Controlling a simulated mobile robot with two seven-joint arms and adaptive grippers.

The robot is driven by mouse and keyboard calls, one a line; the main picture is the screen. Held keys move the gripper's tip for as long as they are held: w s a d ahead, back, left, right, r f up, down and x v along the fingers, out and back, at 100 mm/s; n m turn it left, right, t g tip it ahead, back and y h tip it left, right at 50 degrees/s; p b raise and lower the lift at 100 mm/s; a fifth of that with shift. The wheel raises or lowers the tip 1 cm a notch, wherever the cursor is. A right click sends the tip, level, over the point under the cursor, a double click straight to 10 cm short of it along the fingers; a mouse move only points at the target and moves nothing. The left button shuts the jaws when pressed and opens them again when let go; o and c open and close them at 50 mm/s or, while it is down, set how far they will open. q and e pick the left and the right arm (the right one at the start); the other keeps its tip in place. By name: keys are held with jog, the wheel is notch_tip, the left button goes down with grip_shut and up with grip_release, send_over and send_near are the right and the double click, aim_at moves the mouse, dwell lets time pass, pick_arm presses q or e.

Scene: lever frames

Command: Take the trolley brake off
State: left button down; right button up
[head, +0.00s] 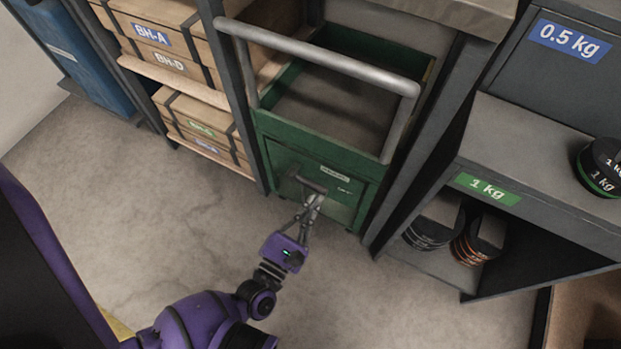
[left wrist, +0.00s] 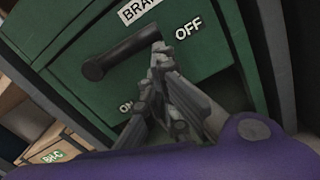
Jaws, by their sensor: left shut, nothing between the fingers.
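The green trolley (head: 283,163) stands in a bay of the racking, with a grey push handle on top. A dark brake lever (head: 313,187) is on its front panel. In the left wrist view the lever (left wrist: 122,50) slants up to the right, its right end just beside the OFF mark (left wrist: 188,28). The ON mark (left wrist: 127,107) is lower, partly beside my fingers. My left gripper (head: 315,199) is shut and empty. Its fingertips (left wrist: 159,50) are at the lever's right end, just below it; I cannot tell whether they touch. My right gripper is not in view.
Shelves with wooden boxes (head: 205,148) stand left of the trolley. A grey shelf unit (head: 530,145) with dark round weights (head: 603,165) stands at the right. Rack posts stand close on both sides of the trolley. The concrete floor (head: 120,185) in front is clear.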

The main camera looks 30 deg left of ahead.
pick_arm(q)
jog(key=s, duration=0.7)
jog(key=shift+s+a+f, duration=0.15)
jog(key=shift+s+a, duration=0.05)
jog(key=shift+s, duration=0.05)
dwell(0.5)
